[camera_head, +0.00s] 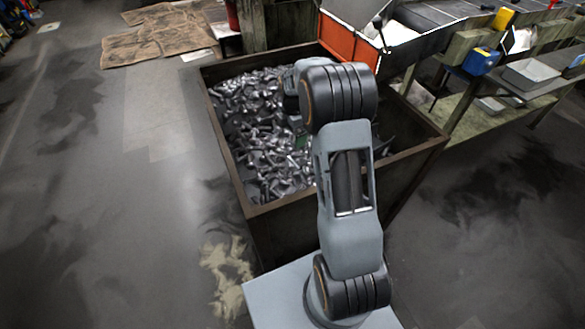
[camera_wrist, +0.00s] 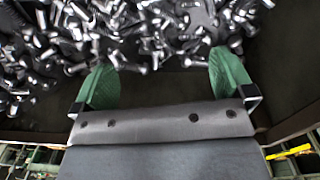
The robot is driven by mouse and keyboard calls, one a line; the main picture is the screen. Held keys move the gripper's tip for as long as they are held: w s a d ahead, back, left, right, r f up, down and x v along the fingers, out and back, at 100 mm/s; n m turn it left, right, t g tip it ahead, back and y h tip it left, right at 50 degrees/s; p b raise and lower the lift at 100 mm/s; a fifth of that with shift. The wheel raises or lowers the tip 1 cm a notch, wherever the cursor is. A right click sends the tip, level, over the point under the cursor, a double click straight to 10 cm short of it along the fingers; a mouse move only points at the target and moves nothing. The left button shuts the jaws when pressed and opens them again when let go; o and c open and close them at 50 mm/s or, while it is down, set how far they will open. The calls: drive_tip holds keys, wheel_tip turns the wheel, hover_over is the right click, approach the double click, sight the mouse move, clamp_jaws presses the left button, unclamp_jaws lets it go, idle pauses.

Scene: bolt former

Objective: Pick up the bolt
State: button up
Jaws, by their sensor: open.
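Many loose silver bolts (camera_head: 262,125) lie heaped in a large dark metal bin. The bolts (camera_wrist: 140,30) also fill the top of the wrist view, lying at all angles. My gripper (camera_wrist: 162,82) shows in the wrist view with two green fingers spread wide apart and nothing between them. The fingertips are at the near edge of the heap in that picture, with dark bin surface between them. I cannot tell if they touch any bolt. In the head view my arm hides part of the bin and most of the gripper.
The bin (camera_head: 222,150) has raised walls on all sides of the heap. An orange panel (camera_head: 347,42) and a machine bench stand behind it to the right. Brown cardboard (camera_head: 160,35) lies on the floor at the back left.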

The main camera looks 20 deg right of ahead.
drive_tip(key=n+b, duration=0.1)
hover_over(293, 162)
wheel_tip(293, 162, down, 9)
drive_tip(key=shift+f, duration=0.15)
drive_tip(key=shift+d+f+b, duration=0.1)
drive_tip(key=shift+f+b, duration=0.25)
drive_tip(key=shift+f, duration=3)
drive_tip(key=c, duration=1.1)
drive_tip(key=shift+r, duration=0.1)
